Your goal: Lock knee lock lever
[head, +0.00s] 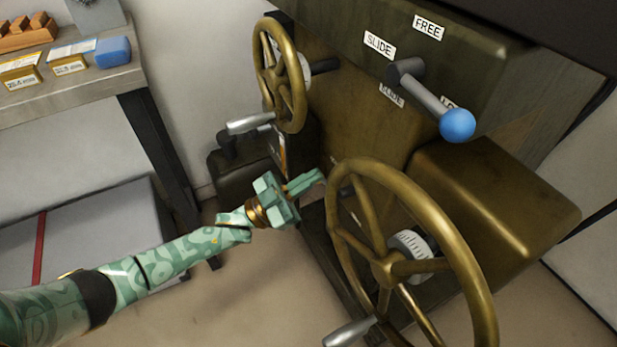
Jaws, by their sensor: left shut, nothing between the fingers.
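The knee lock lever (425,92) is a grey bar with a blue ball knob (457,125) at the upper right of the head view. It slants down to the right from its pivot, its knob beside a partly hidden label that begins "LO". A "FREE" label (428,27) and a "SLIDE" label (380,45) sit above it. My left gripper (318,180) is shut and empty, below and left of the lever, near the rim of the large handwheel and well apart from the knob. My right gripper is not in view.
A large brass handwheel (484,275) with a crank handle (349,332) stands in the lower right. A smaller handwheel (262,62) with its handle (250,123) is at the upper middle. A workbench (90,92) with small boxes stands at the left. Open floor lies below my arm.

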